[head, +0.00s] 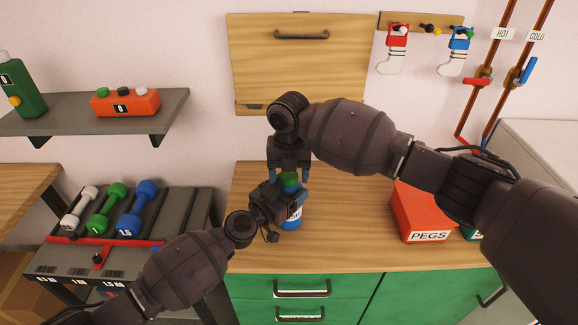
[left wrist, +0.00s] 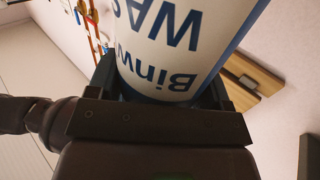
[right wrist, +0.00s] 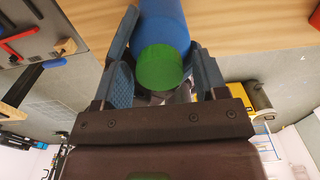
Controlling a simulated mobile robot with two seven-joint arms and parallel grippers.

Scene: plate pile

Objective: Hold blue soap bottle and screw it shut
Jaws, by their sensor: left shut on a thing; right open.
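The blue soap bottle (head: 292,220) stands on the wooden counter, mostly hidden behind my grippers in the head view. Its white label with blue letters (left wrist: 165,45) fills the left wrist view. My left gripper (head: 283,202) is shut on the bottle's body from the left. The green cap (head: 290,180) is on top of the bottle. In the right wrist view the green cap (right wrist: 160,67) lies between the fingers, with the blue body (right wrist: 163,22) beyond it. My right gripper (head: 288,175) is open, pointing down over the cap, with a finger on each side of it.
A red box marked PEGS (head: 420,212) stands on the counter (head: 345,240) at right. A rack with several dumbbells (head: 138,208) is at left. A shelf (head: 75,118) holds a green bottle (head: 22,88) and an orange box (head: 125,103). The counter's front middle is clear.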

